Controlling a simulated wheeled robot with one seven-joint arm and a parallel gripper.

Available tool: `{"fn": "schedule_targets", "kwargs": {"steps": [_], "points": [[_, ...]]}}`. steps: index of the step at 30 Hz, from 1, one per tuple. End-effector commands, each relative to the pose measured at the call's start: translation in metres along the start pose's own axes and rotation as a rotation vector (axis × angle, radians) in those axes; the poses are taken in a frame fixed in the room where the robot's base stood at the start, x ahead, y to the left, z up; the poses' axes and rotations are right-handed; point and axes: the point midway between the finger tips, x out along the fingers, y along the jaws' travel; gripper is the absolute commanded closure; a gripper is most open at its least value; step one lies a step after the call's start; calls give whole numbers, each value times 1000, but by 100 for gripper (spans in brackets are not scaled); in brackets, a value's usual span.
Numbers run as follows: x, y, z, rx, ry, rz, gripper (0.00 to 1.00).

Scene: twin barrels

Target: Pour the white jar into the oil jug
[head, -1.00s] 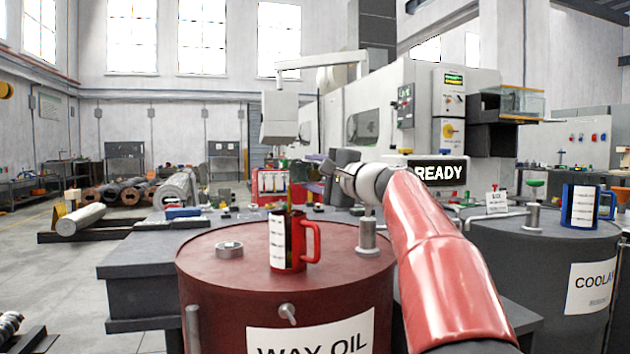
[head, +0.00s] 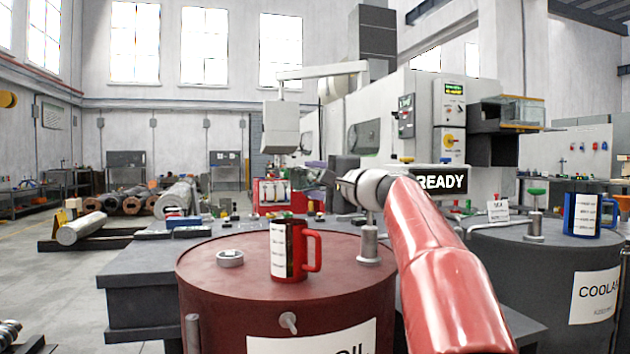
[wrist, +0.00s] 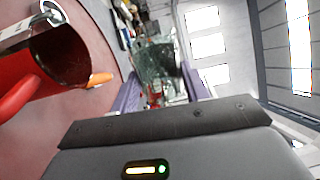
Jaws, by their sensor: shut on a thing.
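The red oil jug (head: 291,250) stands upright on the dark red barrel, with a white label and its handle to the right. In the wrist view its open mouth (wrist: 60,55) shows a dark inside; the liquid level is unclear. My gripper (head: 325,176) is above and behind the jug, to its right. In the wrist view my purple fingers (wrist: 160,92) are shut on a clear, greenish glass-like jar (wrist: 155,62), which does not look white. The jar's tilt and contents are hard to make out. No stream shows between jar and jug.
The WAY OIL barrel top (head: 215,285) also bears a metal ring (head: 230,258) and a metal post (head: 369,245). A blue jug (head: 582,215) stands on the grey coolant barrel (head: 530,262) at the right. Machines and a crowded bench lie behind.

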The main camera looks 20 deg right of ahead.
Motion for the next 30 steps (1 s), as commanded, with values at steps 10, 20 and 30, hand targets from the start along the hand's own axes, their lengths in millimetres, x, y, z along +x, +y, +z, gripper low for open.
{"fn": "schedule_targets", "kwargs": {"steps": [10, 20, 30], "points": [[0, 0, 0, 0, 0, -1, 78], [0, -13, 1, 149, 11, 7, 78], [1, -19, 0, 506, 36, 22, 78]]}}
